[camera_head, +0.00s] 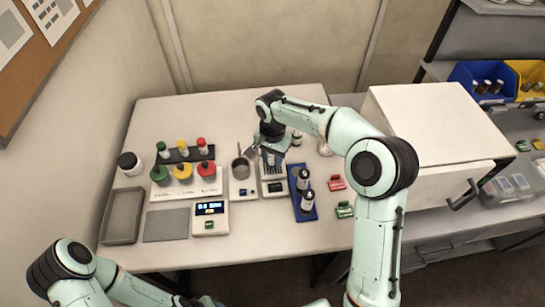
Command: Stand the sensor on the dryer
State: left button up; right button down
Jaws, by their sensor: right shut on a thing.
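My right gripper (272,156) is over the back middle of the table, pointing down above a small white device (274,188). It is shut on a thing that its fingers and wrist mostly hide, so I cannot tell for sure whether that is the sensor. A large white box (440,120) with a dark handle stands at the right and may be the dryer; its flat top is bare. My left arm is low at the left, its gripper end at the bottom edge too cut off to read.
A blue tray (304,212) holds dark-capped vials. Red (336,183) and green (345,210) small blocks lie beside it. The table's front right is clear.

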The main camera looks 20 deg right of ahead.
jog(key=shift+f, duration=0.2)
jog(key=c, duration=0.8)
grip_release()
pick_arm(q)
jog(key=shift+s+f, duration=0.1)
pick_arm(e)
jog(key=shift+r, duration=0.15)
notch_tip(320, 180, up, 12)
jog(key=shift+r+p, duration=0.1)
jog(key=shift+p, duration=0.75)
pick_arm(q)
jog(key=w+r, duration=0.2)
jog(key=shift+w+r, duration=0.2)
jog(key=shift+w, duration=0.15)
jog(key=shift+s, duration=0.1)
